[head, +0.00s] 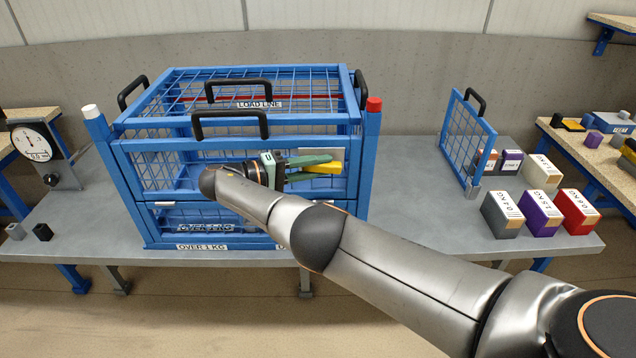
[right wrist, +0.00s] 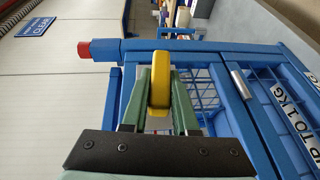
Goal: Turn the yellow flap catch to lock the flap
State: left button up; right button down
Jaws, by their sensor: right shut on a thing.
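The yellow flap catch (head: 328,168) is on the front right of the blue wire cage (head: 176,149), near its right post. My right gripper (head: 318,166) reaches it from the front, with its green fingers around the catch. In the right wrist view the yellow catch (right wrist: 159,86) sits between the two fingers of my right gripper (right wrist: 158,98), which is shut on it. The catch looks about level in the head view. The fingers and wrist hide part of the catch and the flap (head: 150,170) behind it. My left gripper is not in view.
Black handles (head: 230,117) stick out above the flap. A red-capped post (head: 374,104) stands just right of the catch. A separate blue mesh panel (head: 466,140) and several weight boxes (head: 540,210) stand on the grey table to the right. The table (head: 405,200) between is clear.

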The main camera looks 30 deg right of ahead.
jog(key=shift+f+h+b, duration=0.2)
jog(key=shift+h+b, duration=0.3)
jog(key=shift+b, duration=0.15)
jog(key=shift+r+n+h+b, duration=0.15)
jog(key=shift+n+h+b, duration=0.15)
jog(key=shift+b, duration=0.1)
jog(key=c, duration=0.7)
grip_release()
